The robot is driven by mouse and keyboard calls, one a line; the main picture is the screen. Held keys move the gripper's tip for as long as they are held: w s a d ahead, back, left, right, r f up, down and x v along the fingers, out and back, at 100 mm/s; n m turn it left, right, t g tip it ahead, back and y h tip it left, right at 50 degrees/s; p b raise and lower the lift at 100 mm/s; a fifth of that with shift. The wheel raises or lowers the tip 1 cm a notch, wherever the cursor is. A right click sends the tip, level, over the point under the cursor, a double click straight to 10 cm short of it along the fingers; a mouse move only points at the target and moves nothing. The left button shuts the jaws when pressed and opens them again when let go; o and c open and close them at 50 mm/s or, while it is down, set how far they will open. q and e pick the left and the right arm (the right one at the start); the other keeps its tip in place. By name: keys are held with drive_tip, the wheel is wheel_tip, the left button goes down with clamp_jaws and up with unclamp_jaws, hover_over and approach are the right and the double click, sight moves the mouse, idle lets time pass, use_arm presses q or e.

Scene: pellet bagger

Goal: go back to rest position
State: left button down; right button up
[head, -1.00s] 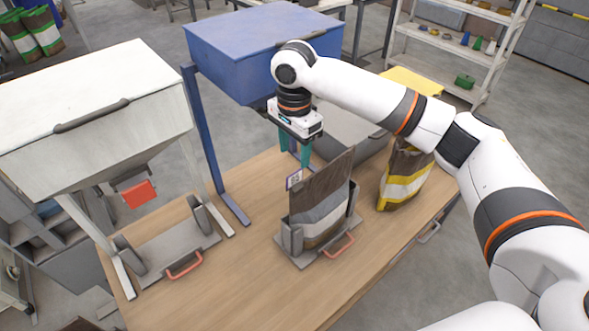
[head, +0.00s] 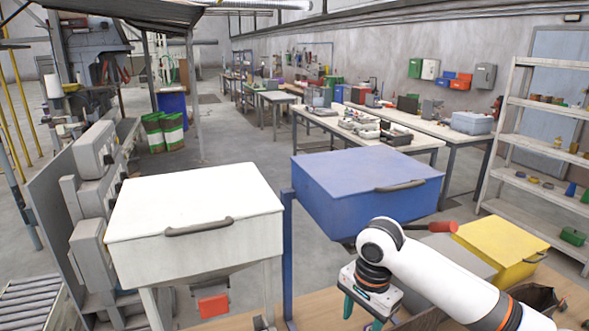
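My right gripper (head: 363,315) is at the bottom of the head view, hanging from my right arm, which comes in from the lower right. Its two teal fingers are apart with nothing visible between them. It is in front of and below the blue hopper (head: 345,205). The fingertips are close to the picture's lower edge. A brown bag top (head: 426,321) shows just right of the gripper, mostly cut off by the frame edge and my arm. My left gripper is out of view.
A white hopper (head: 195,240) with a red flap (head: 212,305) stands left of the blue one. A yellow hopper (head: 500,248) stands to the right, with a dark bag top (head: 535,298) below it. A shelf rack (head: 515,130) is at the far right.

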drive_tip(key=s+a+f+n+t+y, duration=0.1)
drive_tip(key=s+a+f+n+y, duration=0.15)
drive_tip(key=s+f+n, duration=0.3)
drive_tip(key=s+a+f+n+t+y, duration=0.1)
drive_tip(key=s+a+f+n, duration=0.3)
drive_tip(key=s+f, duration=0.3)
drive_tip(key=s+d+f+n+t+h, duration=0.1)
drive_tip(key=s+d+f+n+h, duration=0.25)
drive_tip(key=s+d, duration=0.95)
wheel_tip(320, 180, down, 31)
drive_tip(key=s+g+b, duration=0.1)
drive_tip(key=s+b, duration=0.1)
drive_tip(key=b, duration=0.4)
drive_tip(key=s+d+f+b, duration=0.1)
drive_tip(key=s+f+b, duration=0.1)
drive_tip(key=s+f, duration=0.6)
drive_tip(key=s+d+f+g+b, duration=0.1)
drive_tip(key=s+f+b, duration=0.2)
drive_tip(key=s+f, duration=0.5)
wheel_tip(320, 180, down, 6)
drive_tip(key=shift+s+h, duration=0.3)
drive_tip(key=shift+s, duration=0.1)
